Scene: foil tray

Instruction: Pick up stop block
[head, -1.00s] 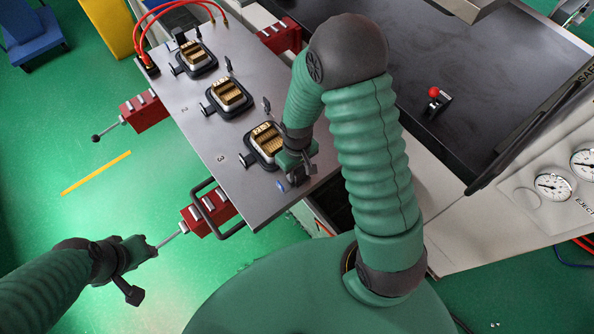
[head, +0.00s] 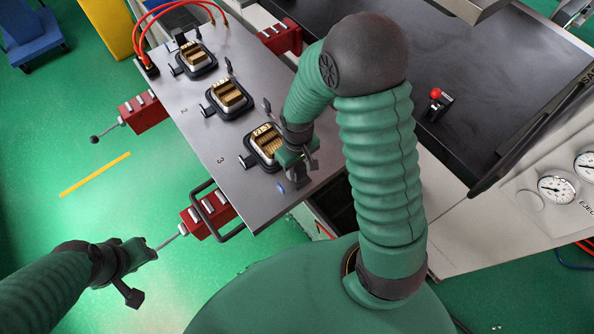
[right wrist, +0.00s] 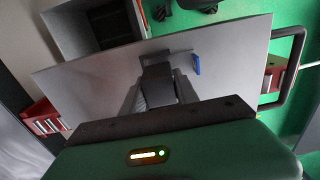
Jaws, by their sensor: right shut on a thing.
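My right gripper (head: 297,178) is at the near right corner of the grey plate. In the right wrist view its dark fingers (right wrist: 158,86) are shut on a small grey piece, which I take for the stop block (right wrist: 180,58). The fingers hide most of it, and I cannot tell whether it touches the plate. A small blue part (right wrist: 196,64) is beside it; it also shows in the head view (head: 281,188). My left gripper (head: 148,250) is at the lower left, at the end of a red clamp's rod; its jaws are too small to read.
The grey plate (head: 205,120) bears several black-framed fixtures (head: 229,96) with brass-coloured inserts. Red clamps (head: 207,214) and a black handle (head: 217,213) line its left edge. A dark bed (head: 480,60) with a red-knobbed lever (head: 436,94) lies to the right. Gauges (head: 556,190) are at far right.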

